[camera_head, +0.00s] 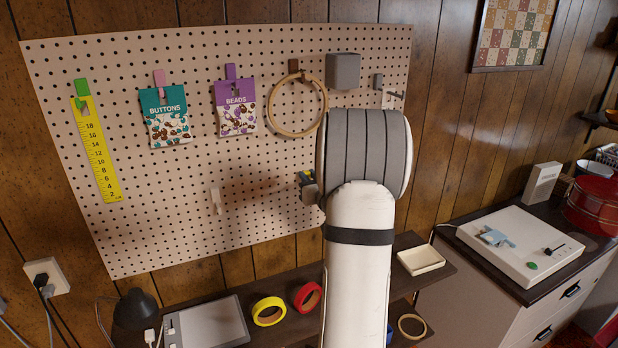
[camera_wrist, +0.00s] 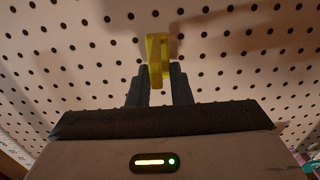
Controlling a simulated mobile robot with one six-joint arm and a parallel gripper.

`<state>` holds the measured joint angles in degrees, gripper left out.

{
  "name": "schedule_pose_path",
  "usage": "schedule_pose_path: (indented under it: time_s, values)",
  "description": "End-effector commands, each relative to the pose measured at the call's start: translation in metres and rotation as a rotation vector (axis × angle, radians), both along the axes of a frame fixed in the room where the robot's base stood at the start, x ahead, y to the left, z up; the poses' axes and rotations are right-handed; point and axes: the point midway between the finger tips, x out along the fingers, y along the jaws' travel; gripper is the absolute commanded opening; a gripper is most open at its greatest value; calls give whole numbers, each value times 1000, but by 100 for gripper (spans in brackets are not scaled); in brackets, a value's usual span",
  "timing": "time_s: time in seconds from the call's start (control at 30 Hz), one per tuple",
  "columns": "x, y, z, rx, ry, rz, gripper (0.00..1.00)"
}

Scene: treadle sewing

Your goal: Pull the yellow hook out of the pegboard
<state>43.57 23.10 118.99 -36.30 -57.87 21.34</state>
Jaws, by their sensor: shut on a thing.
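The yellow hook (camera_wrist: 156,50) shows in the wrist view, at the pegboard (camera_wrist: 70,60), with its lower part between the fingers of my gripper (camera_wrist: 161,75). My gripper is shut on the hook. In the head view my gripper (camera_head: 308,184) is a small part beside my arm, low on the pegboard (camera_head: 180,225), and a speck of yellow shows there. Most of the hook is hidden in that view. I cannot tell how deep the hook sits in the board.
Below, a shelf holds yellow tape (camera_head: 268,311), red tape (camera_head: 307,297) and a white tray (camera_head: 420,260).

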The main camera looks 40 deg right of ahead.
Motion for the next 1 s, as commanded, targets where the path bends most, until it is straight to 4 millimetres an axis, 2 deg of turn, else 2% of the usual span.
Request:
schedule_pose_path:
  time_s: [0.53,1.0]
  values:
    - [-10,3,0,0,0,0,0]
    - [-11,3,0,0,-1,0,0]
